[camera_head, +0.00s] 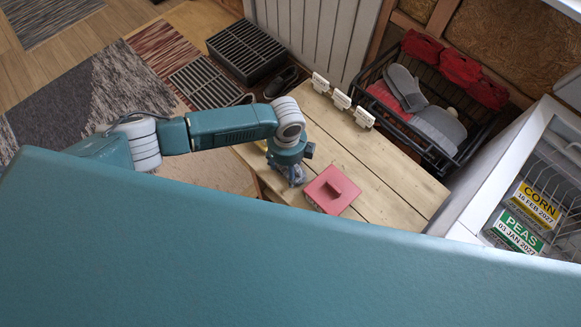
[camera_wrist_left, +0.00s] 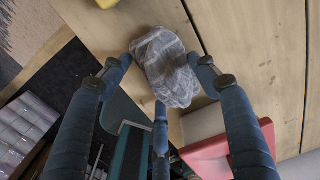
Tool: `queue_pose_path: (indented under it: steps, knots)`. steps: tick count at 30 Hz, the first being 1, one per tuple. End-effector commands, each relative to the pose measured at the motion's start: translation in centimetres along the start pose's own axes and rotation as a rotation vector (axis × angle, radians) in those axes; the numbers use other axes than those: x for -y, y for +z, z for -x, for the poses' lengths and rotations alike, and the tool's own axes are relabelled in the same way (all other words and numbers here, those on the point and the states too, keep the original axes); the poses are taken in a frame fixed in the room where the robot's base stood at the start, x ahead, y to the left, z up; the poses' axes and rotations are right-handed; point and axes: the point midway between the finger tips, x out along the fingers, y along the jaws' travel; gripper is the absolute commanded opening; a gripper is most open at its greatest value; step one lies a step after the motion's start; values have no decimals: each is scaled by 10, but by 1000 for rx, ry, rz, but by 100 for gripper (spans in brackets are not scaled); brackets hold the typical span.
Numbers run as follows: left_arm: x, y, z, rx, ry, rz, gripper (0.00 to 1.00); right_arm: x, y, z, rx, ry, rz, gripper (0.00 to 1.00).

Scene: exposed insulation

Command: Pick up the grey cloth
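The grey cloth (camera_wrist_left: 167,68) is a crumpled, streaked bundle at the top centre of the left wrist view, over the wooden table (camera_head: 385,190). My left gripper (camera_wrist_left: 160,78) has its three dark blue fingers around the cloth, one on each side and one below. The fingertips are at its edges; whether they press on it I cannot tell. In the head view, my left gripper (camera_head: 292,174) points down over the table's near left part, and the cloth there is mostly hidden by it. My right gripper is not in view.
A black wire basket (camera_head: 452,158) holds red and grey mitts. At right is an open white unit (camera_head: 490,180) with CORN and PEAS packs.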

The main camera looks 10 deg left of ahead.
Motion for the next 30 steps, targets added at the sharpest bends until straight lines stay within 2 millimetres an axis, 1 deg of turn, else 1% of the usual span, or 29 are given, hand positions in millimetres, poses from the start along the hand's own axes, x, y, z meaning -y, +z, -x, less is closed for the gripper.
queue_pose_path:
  steps: [11, 14, 17, 20, 27, 30]
  knots:
    - [0, 0, 2, 0, 0, 1, 46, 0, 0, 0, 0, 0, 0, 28]
    - [0, 0, 9, 0, -1, 0, 46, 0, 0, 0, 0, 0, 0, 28]
    - [1, 0, 22, -1, -3, 0, 46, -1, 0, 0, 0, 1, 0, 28]
    - [1, 1, 44, 0, -4, -1, 46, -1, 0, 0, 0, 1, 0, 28]
    - [2, 1, 115, 1, -6, -2, 46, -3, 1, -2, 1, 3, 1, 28]
    - [1, 1, 142, 2, -5, 0, 46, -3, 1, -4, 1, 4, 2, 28]
